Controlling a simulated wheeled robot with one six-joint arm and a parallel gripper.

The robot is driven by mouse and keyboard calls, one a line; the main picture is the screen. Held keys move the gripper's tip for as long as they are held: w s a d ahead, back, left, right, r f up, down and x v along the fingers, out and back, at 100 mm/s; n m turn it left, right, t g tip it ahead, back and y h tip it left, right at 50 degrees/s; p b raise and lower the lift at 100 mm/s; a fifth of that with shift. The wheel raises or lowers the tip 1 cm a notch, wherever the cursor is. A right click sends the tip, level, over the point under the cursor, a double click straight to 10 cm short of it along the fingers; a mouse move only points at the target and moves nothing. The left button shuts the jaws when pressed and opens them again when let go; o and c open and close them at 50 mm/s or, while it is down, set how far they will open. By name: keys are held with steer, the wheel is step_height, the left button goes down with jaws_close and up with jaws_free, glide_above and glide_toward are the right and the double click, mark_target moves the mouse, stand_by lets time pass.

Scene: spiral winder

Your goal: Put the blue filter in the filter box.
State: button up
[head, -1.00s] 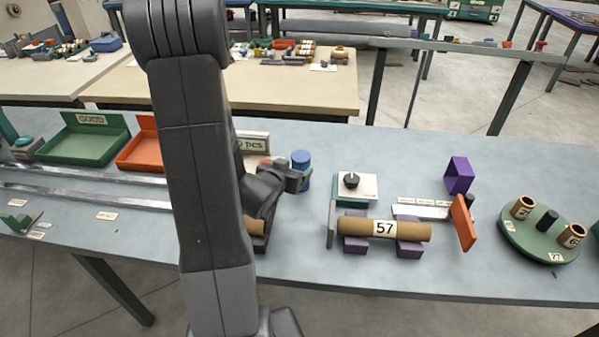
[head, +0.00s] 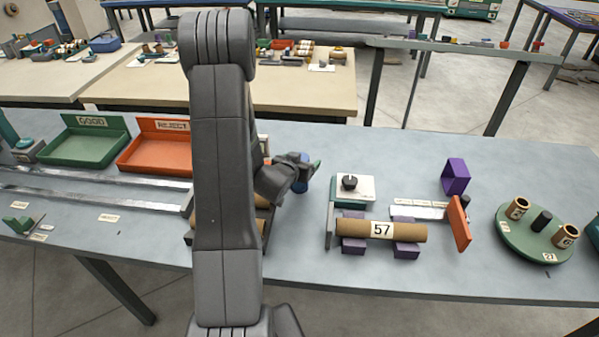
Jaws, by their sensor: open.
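The blue filter (head: 300,186) is a short blue cylinder standing on the grey-blue bench, just right of my arm. Its upper part is mostly hidden behind my gripper (head: 314,168). No box in view is readably marked as the filter box. A white-labelled thing behind my arm is almost wholly hidden.
A cardboard tube marked 57 (head: 350,229) lies on purple cradles at right. Green (head: 83,148) and orange (head: 160,152) trays stand left. My arm hides brown rolls.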

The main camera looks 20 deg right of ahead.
steer(key=c, duration=1.2)
